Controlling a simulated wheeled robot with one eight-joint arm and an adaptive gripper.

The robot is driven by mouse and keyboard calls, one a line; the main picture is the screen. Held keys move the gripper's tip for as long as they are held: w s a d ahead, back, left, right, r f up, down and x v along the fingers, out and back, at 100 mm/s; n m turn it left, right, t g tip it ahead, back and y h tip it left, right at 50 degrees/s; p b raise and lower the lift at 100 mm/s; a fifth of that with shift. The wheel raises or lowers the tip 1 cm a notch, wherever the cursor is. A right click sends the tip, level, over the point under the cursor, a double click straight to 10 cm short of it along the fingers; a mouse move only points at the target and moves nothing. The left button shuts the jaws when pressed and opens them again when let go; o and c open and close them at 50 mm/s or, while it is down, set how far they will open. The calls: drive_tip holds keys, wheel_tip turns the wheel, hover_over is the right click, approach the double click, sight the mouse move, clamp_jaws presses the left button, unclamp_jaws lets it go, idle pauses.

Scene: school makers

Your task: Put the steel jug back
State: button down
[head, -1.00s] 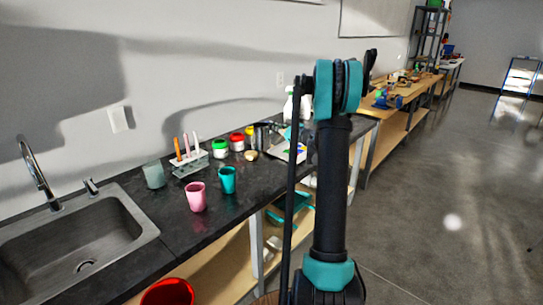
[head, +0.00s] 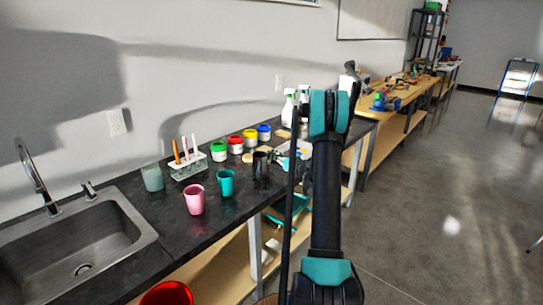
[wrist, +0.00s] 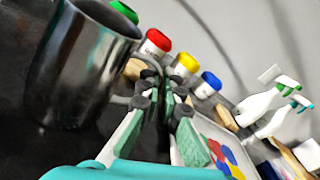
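The steel jug (head: 261,167) looks dark and stands upright at or just above the black counter, right of the teal cup. In the wrist view the jug (wrist: 82,65) is large at the upper left, its handle curving toward the fingertips. My gripper (wrist: 160,84) has its fingertips close together at the handle and looks shut on it. In the head view my gripper (head: 275,157) is small, just right of the jug, partly hidden by my arm. Whether the jug's base touches the counter is hard to tell.
A pink cup (head: 195,199) and teal cup (head: 226,183) stand left of the jug. Several lidded jars (head: 235,145) line the wall behind. A tray (wrist: 218,150) with coloured pieces and spray bottles (wrist: 262,105) lie to the right. The sink (head: 85,240) is far left.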

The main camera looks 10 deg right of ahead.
drive_tip(key=c, duration=1.7)
unclamp_jaws()
drive_tip(key=shift+f, duration=0.1)
